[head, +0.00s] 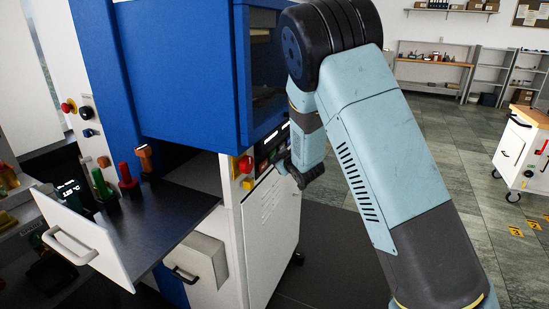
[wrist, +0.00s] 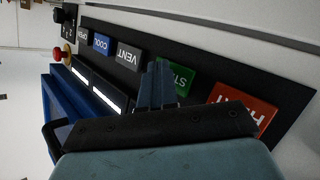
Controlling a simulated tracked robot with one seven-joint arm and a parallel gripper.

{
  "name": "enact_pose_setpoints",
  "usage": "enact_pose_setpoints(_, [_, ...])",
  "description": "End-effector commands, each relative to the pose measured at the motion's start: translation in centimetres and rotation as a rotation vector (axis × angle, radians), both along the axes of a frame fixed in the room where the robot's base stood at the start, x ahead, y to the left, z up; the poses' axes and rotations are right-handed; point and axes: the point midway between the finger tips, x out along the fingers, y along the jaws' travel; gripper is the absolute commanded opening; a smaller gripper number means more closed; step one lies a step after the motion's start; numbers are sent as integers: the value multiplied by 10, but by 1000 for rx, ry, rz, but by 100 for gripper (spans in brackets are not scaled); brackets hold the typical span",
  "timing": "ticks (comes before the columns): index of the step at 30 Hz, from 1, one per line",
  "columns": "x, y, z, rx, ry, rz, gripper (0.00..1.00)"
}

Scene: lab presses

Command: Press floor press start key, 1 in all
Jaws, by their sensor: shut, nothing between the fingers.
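The floor press (head: 180,75) is a blue and white machine on the left of the head view. Its black key panel (wrist: 210,89) fills the upper part of the wrist view, with the lettering upside down. The green start key (wrist: 182,78) is partly covered by my fingers, and only part of its word shows. My gripper (wrist: 158,68) is shut and empty, with its fingertips over the edge of the green key beside the VENT key (wrist: 127,55). I cannot tell whether they touch it. In the head view my gripper (head: 299,181) is beside the press front.
A red key (wrist: 243,106) lies on the other side of the green one. COOL (wrist: 101,44) and a further key sit beyond VENT. A red mushroom button (head: 244,165) is on the press front. An open drawer (head: 75,225) juts out at left.

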Motion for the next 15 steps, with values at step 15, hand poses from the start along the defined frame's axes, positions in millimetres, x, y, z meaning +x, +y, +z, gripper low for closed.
enact_pose_setpoints(15, [-6,-15,0,0,0,0,0])
